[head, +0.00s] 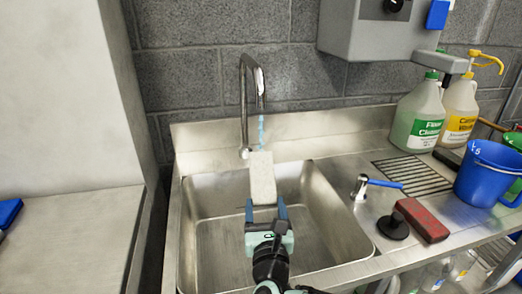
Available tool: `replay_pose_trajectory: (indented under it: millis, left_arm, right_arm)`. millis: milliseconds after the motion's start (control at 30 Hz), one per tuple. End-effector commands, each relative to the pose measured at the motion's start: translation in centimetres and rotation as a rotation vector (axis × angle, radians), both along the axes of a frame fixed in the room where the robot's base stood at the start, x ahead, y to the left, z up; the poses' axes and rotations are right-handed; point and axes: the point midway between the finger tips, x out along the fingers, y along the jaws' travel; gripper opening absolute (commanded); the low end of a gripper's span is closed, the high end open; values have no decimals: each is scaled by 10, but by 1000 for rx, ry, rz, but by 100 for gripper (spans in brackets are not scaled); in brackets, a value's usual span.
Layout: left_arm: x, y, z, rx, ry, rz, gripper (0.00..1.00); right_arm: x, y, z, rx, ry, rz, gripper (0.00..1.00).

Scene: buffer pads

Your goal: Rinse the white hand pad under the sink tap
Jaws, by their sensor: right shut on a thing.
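The white hand pad (262,178) is held upright over the far part of the sink basin (222,240). My right gripper (266,211) is shut on the pad's lower end, one finger on each side. The metal tap (243,95) stands behind the sink, and its spout hangs over the pad. A thin blue stream of water (261,131) runs from the spout down to about the pad's top edge. My left gripper is not in the head view.
On the right counter are a red block (422,219), a blue-handled lever (384,184), a drain grate (412,177) and a blue bucket (486,175). Floor cleaner (418,115) and a yellow-pump jug (460,112) stand behind. A grey box (375,35) hangs on the wall.

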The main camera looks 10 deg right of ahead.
Motion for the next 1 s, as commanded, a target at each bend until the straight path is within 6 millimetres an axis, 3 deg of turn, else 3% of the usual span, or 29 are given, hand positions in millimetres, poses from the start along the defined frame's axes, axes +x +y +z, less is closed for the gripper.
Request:
replay_pose_trajectory:
  millis: [167, 1000]
  left_arm:
    - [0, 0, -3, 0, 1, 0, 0]
    - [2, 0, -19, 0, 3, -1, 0]
  right_arm:
    - [-8, 1, 0, 3, -1, 1, 14]
    - [-105, 16, 1, 1, -3, 1, 14]
